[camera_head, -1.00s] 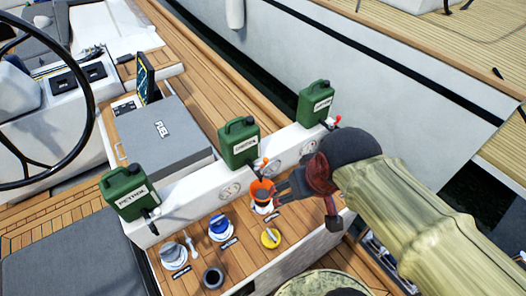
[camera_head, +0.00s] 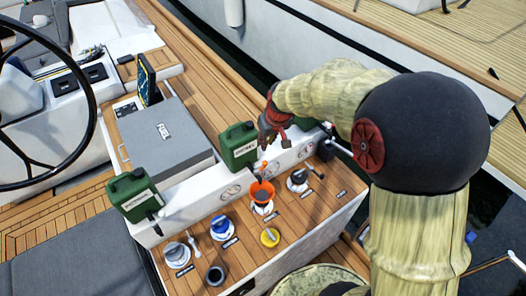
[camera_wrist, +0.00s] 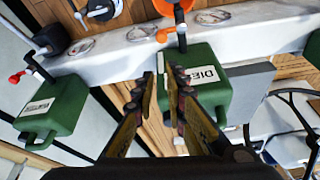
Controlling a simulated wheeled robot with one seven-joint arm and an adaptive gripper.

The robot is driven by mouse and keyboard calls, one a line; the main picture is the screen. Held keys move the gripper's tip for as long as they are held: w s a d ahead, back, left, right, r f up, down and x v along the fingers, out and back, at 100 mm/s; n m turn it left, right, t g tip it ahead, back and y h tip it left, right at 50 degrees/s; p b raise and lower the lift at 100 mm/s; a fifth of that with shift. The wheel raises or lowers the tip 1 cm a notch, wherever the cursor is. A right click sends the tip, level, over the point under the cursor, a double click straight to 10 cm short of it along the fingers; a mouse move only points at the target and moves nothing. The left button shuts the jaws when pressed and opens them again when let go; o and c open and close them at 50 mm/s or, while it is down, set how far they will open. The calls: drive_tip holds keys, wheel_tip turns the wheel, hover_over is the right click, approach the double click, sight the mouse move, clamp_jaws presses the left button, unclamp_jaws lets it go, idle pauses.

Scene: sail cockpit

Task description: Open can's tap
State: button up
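A green DIESEL can (camera_head: 232,150) stands on the white ledge in the middle. In the wrist view the can (camera_wrist: 218,97) is just right of my fingertips, with its tap and orange lever (camera_wrist: 168,33) above them. My gripper (camera_head: 264,142) is beside the can's right edge in the head view. In the wrist view my gripper (camera_wrist: 162,74) shows two fingers apart with nothing between them. I cannot tell whether a finger touches the can. The tap is small and close to the gripper in the head view.
A PETROL can (camera_head: 133,195) stands left; another green can (camera_wrist: 52,108), with a red-levered tap (camera_wrist: 18,77), is partly hidden by my arm in the head view. An orange funnel (camera_head: 262,191) stands below the DIESEL can among deck fillers, including a blue one (camera_head: 220,225).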

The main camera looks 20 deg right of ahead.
drive_tip(key=shift+f, duration=0.1)
clamp_jaws()
drive_tip(key=b+x, duration=0.1)
drive_tip(key=x, duration=0.9)
